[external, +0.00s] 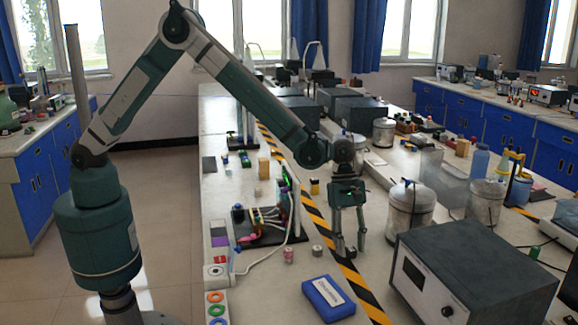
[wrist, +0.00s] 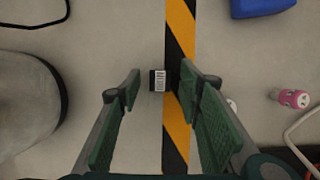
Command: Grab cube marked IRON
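A small dark cube (wrist: 159,80) with a white label lies on the bench beside the black and yellow tape in the wrist view. The label's writing is too small to read, so I cannot tell whether it says IRON. My gripper (wrist: 160,86) is open, with one green finger on each side of the cube and a gap on both sides. In the external view my gripper (external: 349,248) points down at the bench by the striped tape. I cannot make out the cube clearly there.
A blue box (external: 328,298) lies on the bench in front, near a pink-labelled cylinder (external: 288,256) and a small grey cylinder (external: 317,250). A metal canister (external: 406,211) and a large grey instrument (external: 470,275) stand to the right. A wired apparatus (external: 268,222) stands left.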

